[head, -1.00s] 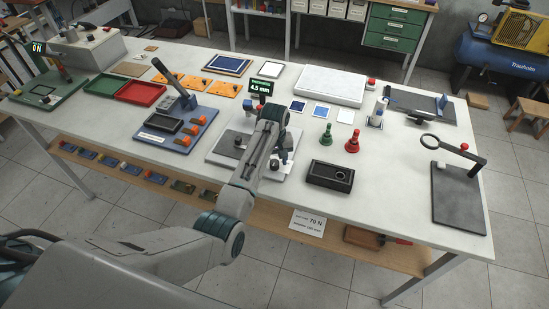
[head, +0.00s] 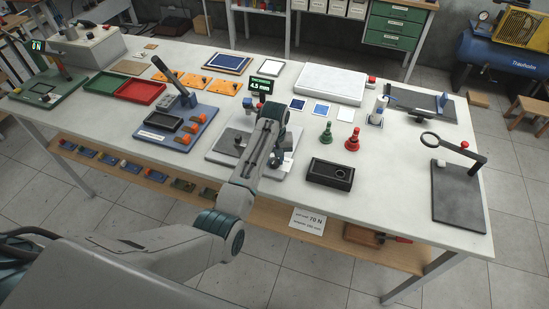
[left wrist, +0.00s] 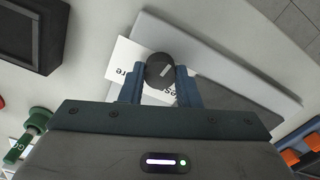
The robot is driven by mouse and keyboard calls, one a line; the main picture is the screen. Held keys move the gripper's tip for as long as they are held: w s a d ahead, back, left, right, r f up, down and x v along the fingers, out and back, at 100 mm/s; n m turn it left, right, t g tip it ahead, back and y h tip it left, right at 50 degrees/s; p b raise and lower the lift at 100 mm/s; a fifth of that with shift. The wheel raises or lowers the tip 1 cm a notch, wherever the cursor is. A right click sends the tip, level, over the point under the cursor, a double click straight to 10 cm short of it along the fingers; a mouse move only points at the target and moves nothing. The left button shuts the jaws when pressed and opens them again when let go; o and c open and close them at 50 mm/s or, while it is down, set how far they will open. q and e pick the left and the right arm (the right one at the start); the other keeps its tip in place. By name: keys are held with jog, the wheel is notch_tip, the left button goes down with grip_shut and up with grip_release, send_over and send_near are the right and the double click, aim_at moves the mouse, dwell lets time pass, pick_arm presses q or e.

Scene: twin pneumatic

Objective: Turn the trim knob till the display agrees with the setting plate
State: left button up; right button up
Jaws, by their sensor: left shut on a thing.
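My left gripper (head: 277,157) reaches down over the grey plate of a fixture near the middle of the bench. The knob stands over a white label with partly covered lettering. A small black display with green characters (head: 260,86) stands behind the fixture; its reading is too small to be sure. A white setting plate (head: 308,221) with "70 N" hangs at the bench's front edge. My right gripper is not in view.
A black box (head: 330,174) and green (head: 326,132) and red (head: 352,139) handled tools stand to the right. A blue fixture (head: 175,125) with a lever is to the left.

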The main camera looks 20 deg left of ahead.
pick_arm(q)
jog(key=m, duration=1)
jog(key=shift+m, duration=0.4)
jog(key=m, duration=0.3)
jog(key=shift+r+m, duration=0.1)
jog(key=shift+m, duration=0.2)
jog(key=m, duration=0.3)
jog(key=shift+m, duration=0.3)
jog(key=m, duration=0.3)
jog(key=shift+m, duration=0.3)
jog(key=m, duration=0.6)
jog(key=shift+m, duration=0.4)
jog(key=o, duration=1)
jog(key=shift+c, duration=0.2)
